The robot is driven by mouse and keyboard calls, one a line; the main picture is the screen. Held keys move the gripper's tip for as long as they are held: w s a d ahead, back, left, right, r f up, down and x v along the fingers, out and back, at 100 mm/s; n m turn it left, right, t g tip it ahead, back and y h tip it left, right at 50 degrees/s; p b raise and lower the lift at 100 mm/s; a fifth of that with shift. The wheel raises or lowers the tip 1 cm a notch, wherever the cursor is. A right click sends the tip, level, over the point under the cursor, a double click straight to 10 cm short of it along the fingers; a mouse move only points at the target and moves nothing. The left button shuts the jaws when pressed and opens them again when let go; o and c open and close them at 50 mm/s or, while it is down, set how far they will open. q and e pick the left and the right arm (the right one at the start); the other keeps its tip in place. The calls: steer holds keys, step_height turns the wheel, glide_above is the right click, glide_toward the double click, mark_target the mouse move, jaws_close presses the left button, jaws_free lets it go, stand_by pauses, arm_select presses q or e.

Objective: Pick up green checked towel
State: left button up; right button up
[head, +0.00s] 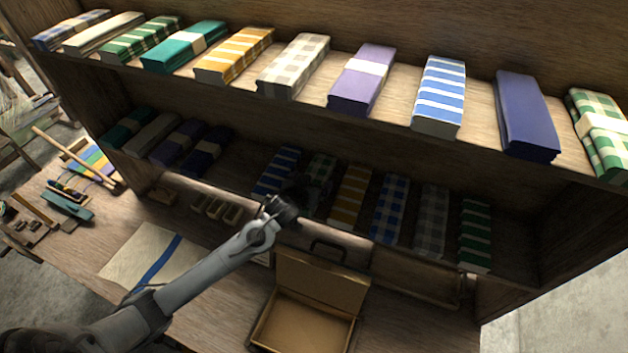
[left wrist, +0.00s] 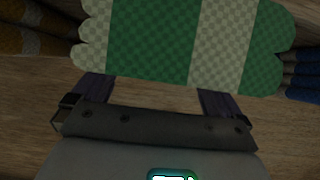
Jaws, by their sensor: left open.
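A green checked towel (head: 321,167) stands on the lower shelf, partly hidden behind my left gripper (head: 308,190). In the left wrist view the towel (left wrist: 175,42), with green and pale checked bands, fills the top middle, just ahead of the fingertips. My left gripper (left wrist: 155,85) is open, one dark finger on each side of the picture's middle, with bare wood between them. I cannot tell whether the fingertips touch the towel. My right gripper is not in view. Other green checked towels lie on the upper shelf at the left (head: 142,38) and the far right (head: 603,130).
A blue striped towel (head: 278,171) and a mustard towel (head: 350,194) flank the towel on the lower shelf. The upper shelf board (head: 300,104) runs above. An open cardboard box (head: 305,316) sits on the bench below, beside a cream cloth (head: 140,255).

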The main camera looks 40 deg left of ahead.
arm_select(q)
steer(key=shift+x, duration=1.35)
steer(key=c, duration=0.9)
steer(key=shift+c, duration=0.2)
steer(key=shift+r, duration=0.1)
